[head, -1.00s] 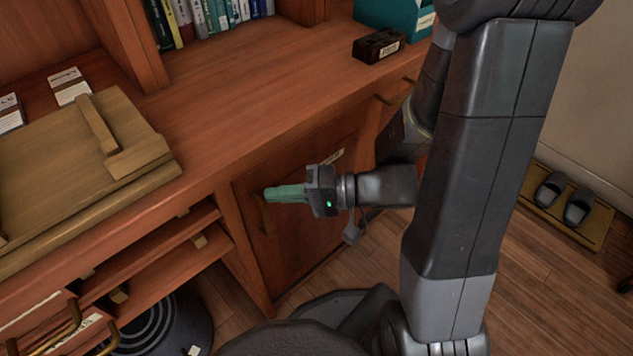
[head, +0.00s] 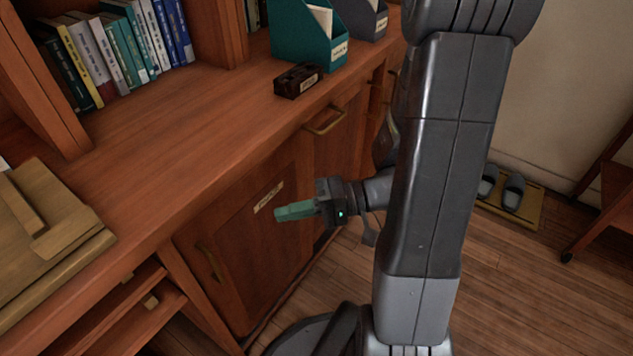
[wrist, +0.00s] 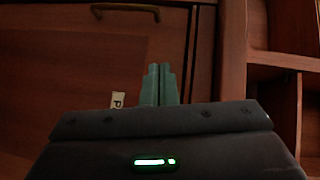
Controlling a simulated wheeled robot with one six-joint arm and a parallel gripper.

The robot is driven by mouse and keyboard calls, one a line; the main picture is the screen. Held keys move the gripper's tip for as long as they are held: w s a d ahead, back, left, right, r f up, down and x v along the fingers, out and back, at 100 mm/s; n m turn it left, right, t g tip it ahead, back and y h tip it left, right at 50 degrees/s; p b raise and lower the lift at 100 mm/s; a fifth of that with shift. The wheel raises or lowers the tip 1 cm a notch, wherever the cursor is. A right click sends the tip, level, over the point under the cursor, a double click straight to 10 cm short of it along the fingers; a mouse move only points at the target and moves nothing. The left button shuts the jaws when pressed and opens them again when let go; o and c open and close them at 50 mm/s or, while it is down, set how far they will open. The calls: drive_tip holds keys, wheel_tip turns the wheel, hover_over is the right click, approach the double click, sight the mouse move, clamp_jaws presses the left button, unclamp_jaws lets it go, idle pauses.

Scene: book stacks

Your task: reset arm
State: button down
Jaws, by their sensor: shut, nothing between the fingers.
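My gripper (head: 279,213) has teal fingers and is shut with nothing held. In the head view it points left, in front of the labelled cabinet door (head: 238,250) below the counter. In the wrist view the two fingers (wrist: 158,72) lie side by side, with cabinet wood behind them. My grey arm stands upright at the right of the head view and hides part of the cabinet and floor.
The counter (head: 190,150) holds a dark box (head: 298,80), a teal file holder (head: 310,35) and a wooden board (head: 45,240). Books (head: 115,50) stand on the shelf. Brass handles (head: 324,121) stick out. Slippers (head: 513,192) lie on a mat.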

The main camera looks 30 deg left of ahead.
idle(0.3)
drive_tip(key=b, duration=0.2)
approach(200, 243)
drive_tip(key=a, duration=0.3)
drive_tip(key=shift+s+a+f, duration=0.15)
drive_tip(key=shift+s, duration=0.45)
drive_tip(key=shift+s+a+f, duration=0.15)
drive_tip(key=shift+s+a, duration=0.05)
drive_tip(key=shift+s, duration=0.8)
